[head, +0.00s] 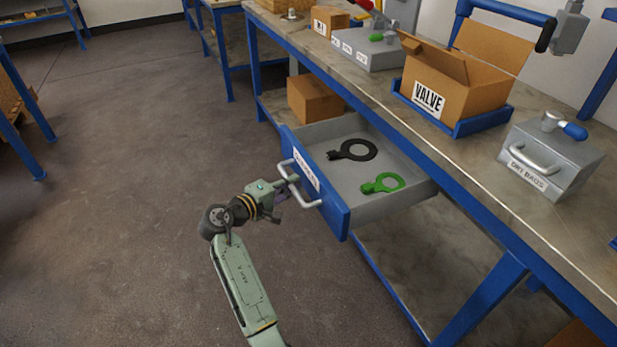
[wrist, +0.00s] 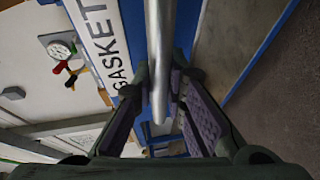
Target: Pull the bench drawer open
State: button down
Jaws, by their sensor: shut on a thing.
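The bench drawer (head: 343,213) stands pulled out from under the bench, with a blue front and grey inside. A black ring-shaped piece (head: 354,150) and a green ring-shaped piece (head: 384,183) lie in it.
On the bench top (head: 480,155) stand an open carton marked VALVE (head: 440,95) in a blue tray, a grey box marked DRY BAGS (head: 550,165) and another grey box (head: 365,48). A carton (head: 314,98) sits on the lower shelf. The floor (head: 130,200) left of the drawer is clear.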

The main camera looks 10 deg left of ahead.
jog(key=shift+s+a, duration=0.65)
jog(key=shift+a, duration=0.2)
jog(key=c, duration=1.6)
grip_release()
jog(key=v, duration=1.2)
jog(key=shift+r, duration=0.1)
